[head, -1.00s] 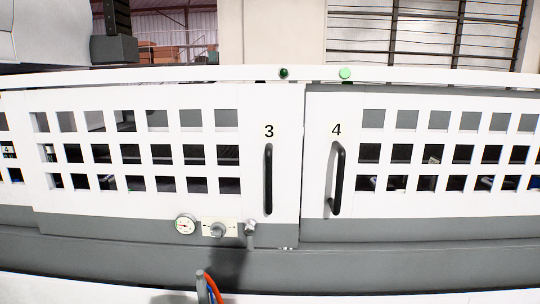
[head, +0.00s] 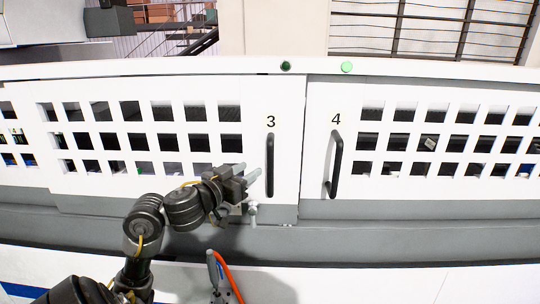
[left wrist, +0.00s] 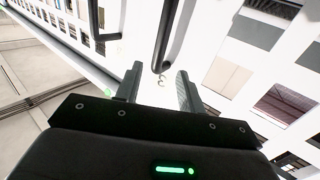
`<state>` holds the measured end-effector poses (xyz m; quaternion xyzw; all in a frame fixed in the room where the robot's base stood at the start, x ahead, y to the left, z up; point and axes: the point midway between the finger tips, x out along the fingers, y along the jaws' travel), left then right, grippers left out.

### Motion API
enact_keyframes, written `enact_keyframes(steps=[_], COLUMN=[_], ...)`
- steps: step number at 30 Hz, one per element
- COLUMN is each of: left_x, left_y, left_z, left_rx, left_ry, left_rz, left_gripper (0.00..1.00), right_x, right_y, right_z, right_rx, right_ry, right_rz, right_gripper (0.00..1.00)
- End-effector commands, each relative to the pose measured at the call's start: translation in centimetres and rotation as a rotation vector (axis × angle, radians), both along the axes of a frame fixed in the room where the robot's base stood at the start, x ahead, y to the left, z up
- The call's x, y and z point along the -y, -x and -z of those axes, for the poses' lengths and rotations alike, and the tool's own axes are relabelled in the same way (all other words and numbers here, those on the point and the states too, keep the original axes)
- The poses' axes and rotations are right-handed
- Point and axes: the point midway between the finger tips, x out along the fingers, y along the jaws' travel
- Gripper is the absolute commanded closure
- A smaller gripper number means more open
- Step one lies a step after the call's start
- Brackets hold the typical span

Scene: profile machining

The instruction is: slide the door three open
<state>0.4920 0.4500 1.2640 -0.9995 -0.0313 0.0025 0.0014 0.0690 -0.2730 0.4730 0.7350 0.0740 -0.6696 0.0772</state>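Door three (head: 287,160) is a white panel with rows of square windows, marked "3"; its right edge meets door four, leaving no visible opening. Its black vertical handle (head: 270,165) is near that edge. My left gripper (head: 249,170) is open and empty, just left of the handle in the head view, fingers pointing at it. In the left wrist view the handle (left wrist: 165,35) lies ahead, its end near the gap between the two spread fingers (left wrist: 158,85). I cannot tell whether they touch. My right gripper is not in view.
Door four (head: 318,150) with its own black handle (head: 336,164) stands to the right. An orange hose (head: 231,272) rises at the bottom.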

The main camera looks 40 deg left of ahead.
Motion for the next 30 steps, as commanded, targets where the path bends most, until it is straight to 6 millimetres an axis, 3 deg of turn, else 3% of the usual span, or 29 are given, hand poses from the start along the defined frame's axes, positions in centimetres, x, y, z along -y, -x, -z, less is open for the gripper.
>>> enact_keyframes(steps=[8, 21, 30], left_x=[-0.2, -0.5, -0.7], left_y=[-0.7, -8.3, -10.6], left_z=[-0.4, -0.3, -0.4], left_rx=[0.009, 0.008, 0.006], left_ry=[0.006, 0.009, 0.004], left_rz=[0.000, 0.004, 0.002], left_gripper=[0.61, 0.61, 0.61], right_x=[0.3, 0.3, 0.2], right_y=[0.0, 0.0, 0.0], right_z=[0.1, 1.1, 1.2], right_rx=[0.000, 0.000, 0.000], right_ry=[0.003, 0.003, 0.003], right_rz=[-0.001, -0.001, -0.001], right_gripper=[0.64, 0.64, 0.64])
